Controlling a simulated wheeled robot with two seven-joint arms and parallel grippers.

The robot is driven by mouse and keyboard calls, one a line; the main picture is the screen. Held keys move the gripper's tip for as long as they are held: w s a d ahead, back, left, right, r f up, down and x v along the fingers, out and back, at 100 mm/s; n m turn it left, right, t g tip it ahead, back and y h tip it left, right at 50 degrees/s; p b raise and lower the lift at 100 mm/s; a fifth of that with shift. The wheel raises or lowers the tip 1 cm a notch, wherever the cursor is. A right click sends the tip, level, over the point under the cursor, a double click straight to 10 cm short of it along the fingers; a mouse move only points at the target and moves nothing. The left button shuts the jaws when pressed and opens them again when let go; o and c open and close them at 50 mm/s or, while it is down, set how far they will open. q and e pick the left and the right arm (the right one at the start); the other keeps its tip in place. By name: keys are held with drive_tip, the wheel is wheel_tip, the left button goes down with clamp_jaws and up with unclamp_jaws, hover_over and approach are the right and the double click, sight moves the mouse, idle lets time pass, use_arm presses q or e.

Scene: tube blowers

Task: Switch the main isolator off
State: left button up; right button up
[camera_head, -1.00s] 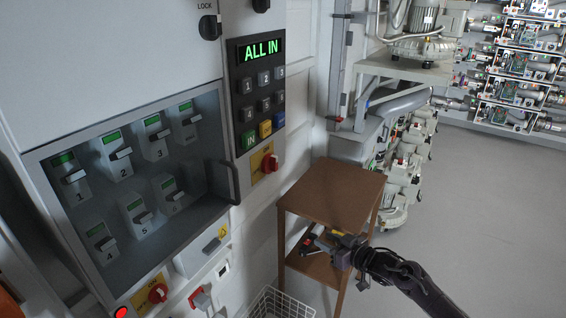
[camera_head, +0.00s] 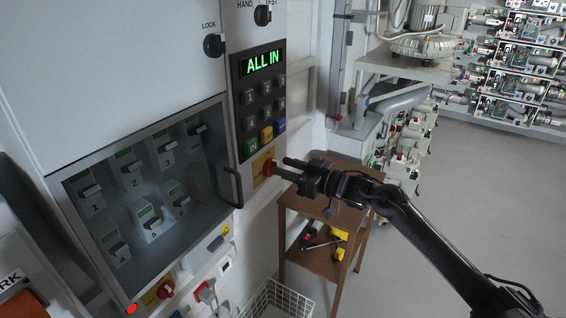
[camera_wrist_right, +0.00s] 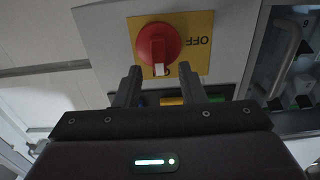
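A red rotary knob (camera_head: 268,167) on a yellow plate sits on the panel below the keypad. In the right wrist view the red knob (camera_wrist_right: 158,45) has a white mark at its lower edge, and its plate (camera_wrist_right: 197,58) reads "OFF", seen upside down. My right gripper (camera_head: 280,167) is open in front of this knob. In the wrist view its fingertips (camera_wrist_right: 160,74) are spread either side of the white mark, just below the knob; I cannot tell whether they touch it. A second red knob (camera_head: 165,289) sits lower left. My left gripper is not in view.
The display (camera_head: 262,63) reads "ALL IN". A glass-fronted cabinet (camera_head: 232,187) with numbered switches is left of the knob. A brown stand (camera_head: 340,191) with tools on its lower shelf is below my right arm. A wire basket (camera_head: 280,300) is at the bottom.

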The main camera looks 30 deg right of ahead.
sight(269, 172)
drive_tip(key=shift+x, duration=0.8)
drive_tip(key=shift+c, duration=0.5)
clamp_jaws()
drive_tip(key=n+b, duration=0.4)
drive_tip(key=a+f+n+b, duration=0.1)
drive_tip(key=n+b, duration=0.4)
drive_tip(key=s+n+b, duration=0.1)
drive_tip(key=n+b, duration=0.4)
drive_tip(key=shift+a+f, duration=0.15)
drive_tip(key=shift+f, duration=0.25)
drive_tip(key=shift+a+f+n+b, duration=0.1)
drive_tip(key=shift+n+b, duration=1.85)
drive_tip(key=shift+n, duration=0.15)
